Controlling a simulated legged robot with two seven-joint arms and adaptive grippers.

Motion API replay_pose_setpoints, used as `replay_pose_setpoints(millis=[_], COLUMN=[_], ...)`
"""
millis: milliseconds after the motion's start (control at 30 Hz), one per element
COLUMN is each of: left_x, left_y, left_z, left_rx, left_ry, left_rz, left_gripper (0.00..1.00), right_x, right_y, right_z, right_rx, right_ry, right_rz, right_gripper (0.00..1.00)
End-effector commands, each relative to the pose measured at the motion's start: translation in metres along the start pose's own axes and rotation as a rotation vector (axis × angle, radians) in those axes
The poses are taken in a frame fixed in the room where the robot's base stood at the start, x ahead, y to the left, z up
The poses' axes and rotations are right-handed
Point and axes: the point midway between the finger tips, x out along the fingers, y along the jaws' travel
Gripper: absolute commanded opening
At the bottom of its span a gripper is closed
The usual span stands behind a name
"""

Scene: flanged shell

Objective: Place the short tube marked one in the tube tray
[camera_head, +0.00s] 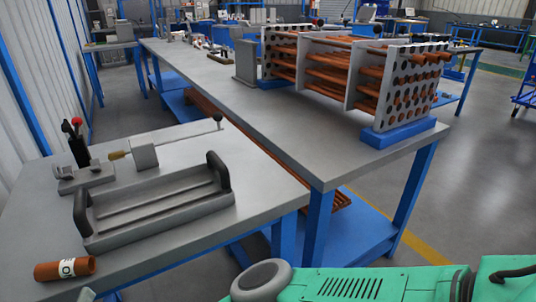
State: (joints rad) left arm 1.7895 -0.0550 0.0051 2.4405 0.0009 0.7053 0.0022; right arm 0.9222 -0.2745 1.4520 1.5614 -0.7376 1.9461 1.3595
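A short orange-brown tube (62,269) lies on its side near the front left edge of the near table. No tube lies in the tray.
Behind the tray stand a clamp-like fixture with a red knob (77,122) and a grey block with a rod (144,153). The grey table top (258,192) is bare right of the tray. A longer table carries a rack of copper tubes (365,80).

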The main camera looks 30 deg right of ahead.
Motion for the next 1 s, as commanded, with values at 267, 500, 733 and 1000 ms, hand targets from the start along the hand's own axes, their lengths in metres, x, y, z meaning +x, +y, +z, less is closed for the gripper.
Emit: replay_pose_setpoints(millis=[267, 500, 733, 1000], left_x=[0.000, 0.000, 0.000, 0.000], left_y=[0.000, 0.000, 0.000, 0.000], left_z=[0.000, 0.000, 0.000, 0.000], left_rx=[-0.001, -0.001, 0.000, -0.001], left_ry=[0.000, -0.001, -0.001, -0.001], left_rz=[0.000, 0.000, 0.000, 0.000], left_gripper=[0.48, 0.48, 0.48, 0.48], right_x=[-0.101, -0.163, -0.173, -0.183], right_y=[0.053, -0.043, -0.204, -0.375], right_z=[-0.059, -0.202, -0.286, -0.296], right_rx=[-0.738, -1.476, -1.963, -2.196], right_ry=[-0.323, -0.531, -0.532, -0.366], right_rz=[0.693, 1.233, 1.676, 2.121], right_gripper=[1.00, 1.00, 1.00, 1.00])
